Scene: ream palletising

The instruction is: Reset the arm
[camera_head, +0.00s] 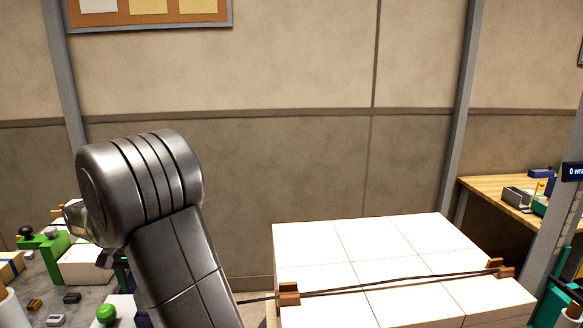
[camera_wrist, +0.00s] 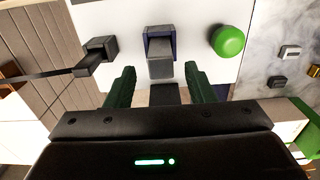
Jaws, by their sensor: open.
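My gripper (camera_wrist: 159,75) shows in the wrist view with its two dark green fingers apart. It is open, with nothing visibly clamped between the fingers. A grey and dark blue block-like fitting (camera_wrist: 159,50) lies beyond and between the fingertips, on a white surface (camera_wrist: 195,25); I cannot tell whether they touch it. A green round knob (camera_wrist: 228,40) is to its right. In the head view my arm fills the left middle and my fingers are not seen.
A stack of white reams (camera_head: 380,250) with a dark strap (camera_head: 390,283) and brown corner pieces (camera_head: 289,294) stands at right front. A grey worktop (camera_head: 40,290) with small parts is at left. A wooden table (camera_head: 490,187) stands at far right, beside a grey post (camera_head: 462,100).

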